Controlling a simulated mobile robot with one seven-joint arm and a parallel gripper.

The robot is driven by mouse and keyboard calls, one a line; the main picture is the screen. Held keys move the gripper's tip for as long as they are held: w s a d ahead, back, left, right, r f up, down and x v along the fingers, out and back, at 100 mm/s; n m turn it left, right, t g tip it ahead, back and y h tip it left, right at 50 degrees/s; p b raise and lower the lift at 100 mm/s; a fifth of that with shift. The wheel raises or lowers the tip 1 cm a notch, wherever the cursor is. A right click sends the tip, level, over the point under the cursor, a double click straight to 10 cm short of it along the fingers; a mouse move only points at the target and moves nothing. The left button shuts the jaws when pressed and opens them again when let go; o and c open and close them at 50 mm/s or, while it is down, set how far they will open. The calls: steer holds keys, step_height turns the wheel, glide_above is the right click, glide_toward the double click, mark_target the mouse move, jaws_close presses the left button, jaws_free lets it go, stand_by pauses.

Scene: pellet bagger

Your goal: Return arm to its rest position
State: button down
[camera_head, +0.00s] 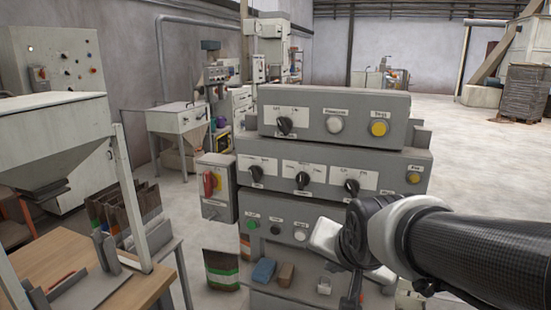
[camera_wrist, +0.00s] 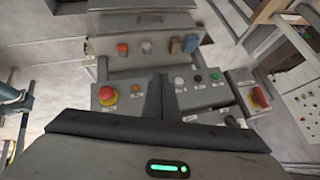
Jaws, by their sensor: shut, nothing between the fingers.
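My gripper (camera_wrist: 160,82) shows in the wrist view as two dark fingers close together, with nothing held between them. In the head view my arm reaches in from the right, and its end is in front of the lower right of the grey control panel (camera_head: 330,152). The fingertips are hard to make out there. In the wrist view the fingers are over the lower panel, between a red emergency stop button (camera_wrist: 106,93) and a row of small buttons (camera_wrist: 198,79). I cannot tell whether they touch the panel. The arm hides the panel's lower right part.
A shelf below the panel holds a blue block (camera_head: 264,271), a brown block (camera_head: 286,274) and a small white item (camera_head: 324,285). A red rotary switch (camera_head: 210,183) is on a box at the panel's left. A wooden table (camera_head: 130,284) stands at left. Open floor (camera_head: 470,150) lies behind, right.

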steer(key=s+d+r+n+g+p, duration=0.1)
steer(key=s+d+r+n, duration=0.15)
steer(key=s, duration=0.35)
steer(key=s+d+r+n+g, duration=0.1)
steer(key=s+n, duration=0.2)
steer(key=s, duration=0.4)
step_height(320, 180, up, 12)
steer(key=p, duration=1.2)
steer(key=shift+w+a, duration=0.2)
steer(key=shift+w, duration=0.1)
steer(key=shift+f, duration=0.1)
steer(key=shift+d, duration=0.1)
